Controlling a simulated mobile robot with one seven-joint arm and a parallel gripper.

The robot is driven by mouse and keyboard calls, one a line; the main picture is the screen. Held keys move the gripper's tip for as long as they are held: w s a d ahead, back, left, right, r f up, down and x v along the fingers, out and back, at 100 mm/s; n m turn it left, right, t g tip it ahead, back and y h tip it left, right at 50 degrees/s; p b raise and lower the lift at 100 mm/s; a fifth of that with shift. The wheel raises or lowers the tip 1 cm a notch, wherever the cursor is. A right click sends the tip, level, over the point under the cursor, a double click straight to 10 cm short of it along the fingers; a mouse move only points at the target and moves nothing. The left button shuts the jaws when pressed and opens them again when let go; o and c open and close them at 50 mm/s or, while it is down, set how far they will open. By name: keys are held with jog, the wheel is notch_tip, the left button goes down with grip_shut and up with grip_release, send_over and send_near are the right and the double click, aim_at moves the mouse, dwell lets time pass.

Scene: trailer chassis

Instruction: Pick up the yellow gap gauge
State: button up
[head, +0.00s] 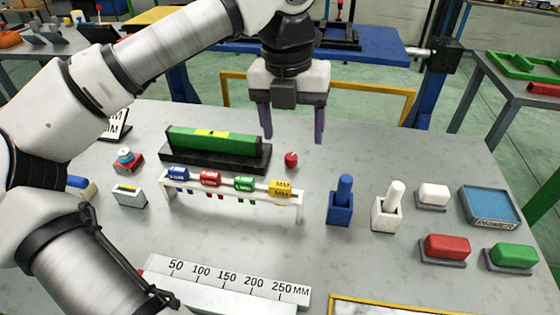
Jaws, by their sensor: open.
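The yellow gap gauge (281,189) hangs at the right end of a white rack (299,212) on the grey table. My gripper (292,140) is open and empty, fingers pointing down. In the picture it shows above and beyond the rack, apart from the yellow gauge.
A green block on a black base (213,141) and a red knob (291,159) stand behind the rack. A blue holder (341,202) and a white holder (388,208) stand to its right. A ruler (228,287) lies in front. Table between rack and ruler is clear.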

jog(key=w+a+y, duration=0.1)
jog(key=a, duration=0.1)
jog(key=p, duration=0.2)
send_over(280, 184)
jog(key=shift+n, duration=0.3)
notch_tip(280, 184, down, 8)
jog(key=shift+s+d, duration=0.1)
jog(key=shift+f+p, duration=0.9)
jog(key=shift+f, duration=2.05)
jog(key=c, duration=1.1)
